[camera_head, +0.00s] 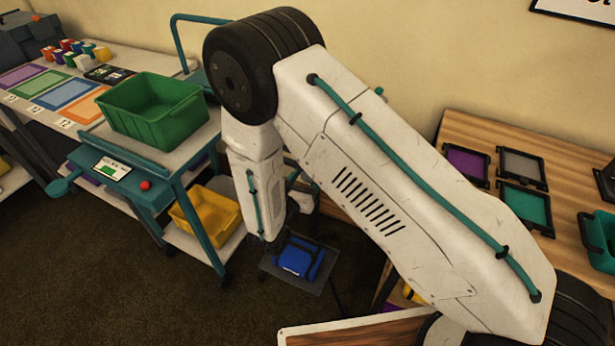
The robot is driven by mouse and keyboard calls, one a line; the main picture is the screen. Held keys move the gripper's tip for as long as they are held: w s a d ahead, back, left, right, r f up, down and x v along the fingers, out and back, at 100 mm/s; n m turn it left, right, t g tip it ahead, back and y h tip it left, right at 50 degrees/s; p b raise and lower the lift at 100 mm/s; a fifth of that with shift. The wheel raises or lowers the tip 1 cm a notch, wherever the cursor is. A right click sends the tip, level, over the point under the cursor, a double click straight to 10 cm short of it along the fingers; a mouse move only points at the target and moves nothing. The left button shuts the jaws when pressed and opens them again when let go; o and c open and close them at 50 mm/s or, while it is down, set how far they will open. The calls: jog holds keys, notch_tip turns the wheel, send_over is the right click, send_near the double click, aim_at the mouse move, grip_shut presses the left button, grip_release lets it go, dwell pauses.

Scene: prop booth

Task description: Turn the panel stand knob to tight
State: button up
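I cannot make out the panel stand or its knob for certain. A small teal knob-like piece (380,91) shows just above the upper edge of my arm; what it belongs to is hidden. My white arm fills the middle of the view and hides much behind it. My gripper (275,243) is at the low end of the arm, dark and small, pointing down near a blue bag (299,260). Its fingers are too unclear to show whether they are apart. I cannot tell whether it touches anything.
A teal cart (196,189) with a green bin (152,112) and a yellow bin (206,214) stands left of my arm. The blue bag lies on a small dark stand. A wooden table (490,125) with coloured frames is at right. Dark floor lies open at lower left.

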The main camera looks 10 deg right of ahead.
jog(key=shift+d, duration=0.1)
jog(key=c, duration=1)
jog(key=shift+m, duration=0.4)
jog(key=m, duration=1.3)
jog(key=shift+r, duration=0.1)
jog(key=shift+m, duration=2)
